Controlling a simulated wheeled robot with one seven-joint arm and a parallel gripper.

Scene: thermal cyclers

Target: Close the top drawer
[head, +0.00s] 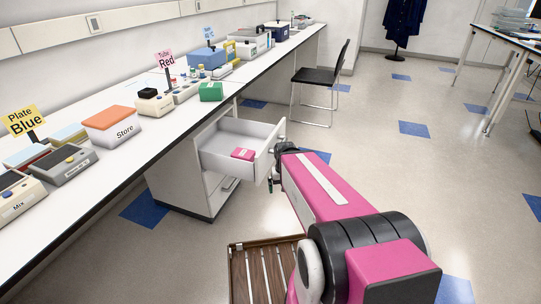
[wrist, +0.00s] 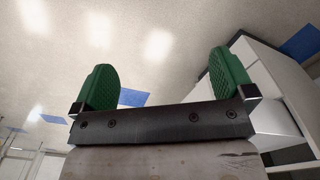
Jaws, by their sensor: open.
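The top drawer (head: 228,157) is pulled out from the white cabinet (head: 172,180) under the bench and stands open. A small pink box (head: 243,154) lies inside it. My gripper (head: 276,165) is at the outer front face of the drawer, at its right side in the head view; I cannot tell whether it touches. In the wrist view my gripper (wrist: 160,85) shows two green fingers spread wide with nothing between them. White cabinet or drawer panels (wrist: 262,90) show at the right of the wrist view, beside the right finger.
The long white bench (head: 150,130) runs along the wall with a green box (head: 211,91), an orange-topped Store box (head: 113,124) and several devices. A black chair (head: 318,77) stands beyond the drawer. A slatted wooden piece (head: 262,272) is at the bottom.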

